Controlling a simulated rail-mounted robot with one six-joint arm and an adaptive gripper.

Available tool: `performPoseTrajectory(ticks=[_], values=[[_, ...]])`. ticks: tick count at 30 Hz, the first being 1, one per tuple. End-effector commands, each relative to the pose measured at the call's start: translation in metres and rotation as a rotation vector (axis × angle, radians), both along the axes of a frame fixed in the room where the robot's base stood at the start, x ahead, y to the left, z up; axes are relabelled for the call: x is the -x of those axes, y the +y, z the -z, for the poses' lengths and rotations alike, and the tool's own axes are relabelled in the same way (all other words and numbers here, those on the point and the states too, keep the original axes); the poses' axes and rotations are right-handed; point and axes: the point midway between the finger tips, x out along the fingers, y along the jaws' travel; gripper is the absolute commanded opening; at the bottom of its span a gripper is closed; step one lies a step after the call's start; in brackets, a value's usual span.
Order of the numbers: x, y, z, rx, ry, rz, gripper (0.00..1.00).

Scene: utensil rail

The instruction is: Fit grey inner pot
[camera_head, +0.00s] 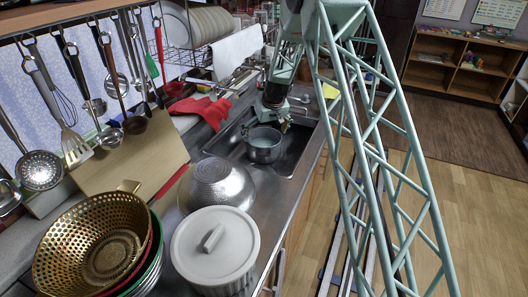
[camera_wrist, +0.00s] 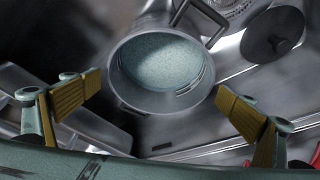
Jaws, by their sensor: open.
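A round grey pot (camera_head: 263,146) with a pale speckled inside sits in the sink in the head view. My gripper (camera_head: 272,118) is just above and behind the pot in the head view. In the wrist view my gripper (camera_wrist: 158,103) is open, with its yellow-padded fingers wide apart, on either side of the pot's near rim. It holds nothing.
The sink (camera_head: 298,150) walls surround the pot. A dark round disc with a knob (camera_wrist: 272,36) lies beyond it. An upturned steel bowl (camera_head: 216,186), a white lidded pot (camera_head: 214,270) and a gold colander (camera_head: 62,243) crowd the near counter. A red cloth (camera_head: 202,108) lies left.

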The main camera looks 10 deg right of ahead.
Motion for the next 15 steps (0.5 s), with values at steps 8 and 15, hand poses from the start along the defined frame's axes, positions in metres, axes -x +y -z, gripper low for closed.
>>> performPoseTrajectory(ticks=[8, 15], values=[[-0.009, 0.001, 0.022, 0.001, 0.0, 0.0, 1.0], [-0.01, 0.001, 0.024, 0.001, 0.0, 0.0, 1.0]])
